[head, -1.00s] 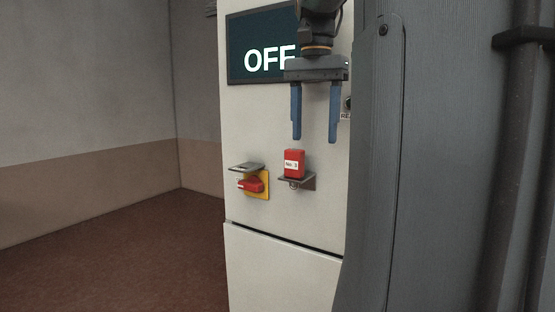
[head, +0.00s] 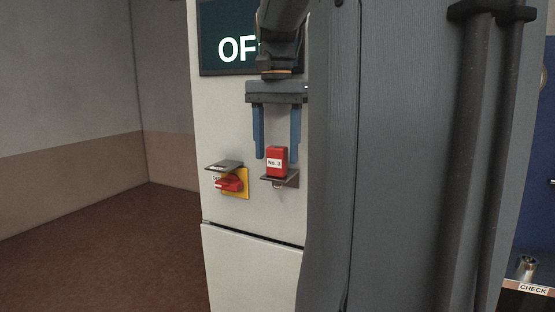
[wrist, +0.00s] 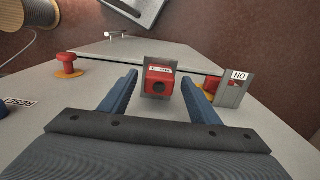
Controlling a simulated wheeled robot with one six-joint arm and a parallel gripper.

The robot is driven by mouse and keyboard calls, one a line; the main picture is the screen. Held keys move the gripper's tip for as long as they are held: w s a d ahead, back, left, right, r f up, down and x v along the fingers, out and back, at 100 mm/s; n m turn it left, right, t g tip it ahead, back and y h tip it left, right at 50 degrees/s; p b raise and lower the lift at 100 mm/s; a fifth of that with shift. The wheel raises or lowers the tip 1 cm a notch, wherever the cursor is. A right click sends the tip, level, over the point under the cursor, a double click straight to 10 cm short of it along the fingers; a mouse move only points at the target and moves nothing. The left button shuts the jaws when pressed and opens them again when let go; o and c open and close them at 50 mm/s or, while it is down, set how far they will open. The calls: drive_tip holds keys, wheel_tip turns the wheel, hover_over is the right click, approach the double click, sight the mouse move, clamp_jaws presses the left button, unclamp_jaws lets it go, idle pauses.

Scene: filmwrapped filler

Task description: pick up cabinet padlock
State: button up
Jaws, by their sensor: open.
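The red cabinet padlock (head: 277,161) with a white "No. 3" label stands on a small grey shelf bracket (head: 292,180) on the cabinet front. My gripper (head: 278,157) is open, with its blue fingers pointing down. Its fingertips reach the upper part of the padlock, one on each side.
A red rotary switch (head: 229,183) on a yellow plate sits left of the padlock under a grey ledge (head: 224,165). An "OFF" screen (head: 225,48) is above. In the wrist view a red button (wrist: 67,63) and a cable spool (wrist: 38,14) lie left.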

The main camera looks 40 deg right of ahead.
drive_tip(key=shift+f, duration=0.7)
drive_tip(key=c, duration=1.2)
drive_tip(key=shift+c, duration=0.2)
